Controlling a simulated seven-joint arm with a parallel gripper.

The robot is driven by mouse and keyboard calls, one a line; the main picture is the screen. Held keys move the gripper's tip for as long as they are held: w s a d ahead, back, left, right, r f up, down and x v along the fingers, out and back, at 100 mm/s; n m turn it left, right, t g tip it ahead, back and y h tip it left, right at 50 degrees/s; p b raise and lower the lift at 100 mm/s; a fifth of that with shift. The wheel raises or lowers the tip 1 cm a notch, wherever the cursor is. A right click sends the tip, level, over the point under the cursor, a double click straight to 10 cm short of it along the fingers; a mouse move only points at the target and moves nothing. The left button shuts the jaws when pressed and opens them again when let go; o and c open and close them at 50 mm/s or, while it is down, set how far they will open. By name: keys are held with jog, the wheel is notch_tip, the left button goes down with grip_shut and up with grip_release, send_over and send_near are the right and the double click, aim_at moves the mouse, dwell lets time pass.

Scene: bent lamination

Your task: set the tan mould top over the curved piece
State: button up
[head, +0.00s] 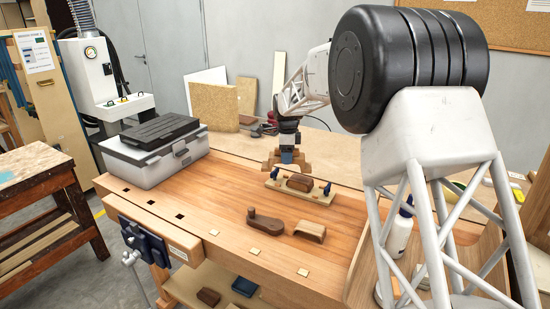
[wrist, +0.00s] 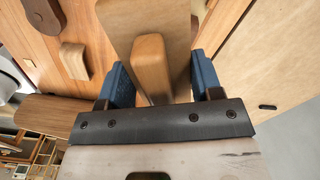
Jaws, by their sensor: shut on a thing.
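My gripper (head: 287,156) is shut on the tan mould top (head: 272,163) and holds it in the air above the back part of the bench. In the wrist view the blue fingers of my gripper (wrist: 155,82) sit on either side of the mould top's raised grip (wrist: 151,62). Below it in the head view, a brown rounded curved piece (head: 299,182) sits on a pale base board (head: 318,196). The mould top is apart from it, a little up and left in the picture. The wrist view does not clearly show the curved piece under the mould top.
Dark blue clamps (head: 327,188) stand at the board's ends. A dark handled block (head: 265,222) and a brown arched piece (head: 310,231) lie on the bench in front. A grey toolbox (head: 154,160) stands at the left. The bench between is clear.

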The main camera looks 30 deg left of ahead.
aim_at(301, 154)
jog(key=w+d+m, duration=0.3)
jog(key=d+m, duration=0.1)
jog(key=m, duration=0.1)
jog(key=shift+w+r, duration=0.2)
jog(key=shift+w, duration=0.2)
jog(key=shift+f, duration=0.15)
jog(key=shift+f, duration=2.45)
jog(key=shift+f, duration=1.7)
dwell(2.8)
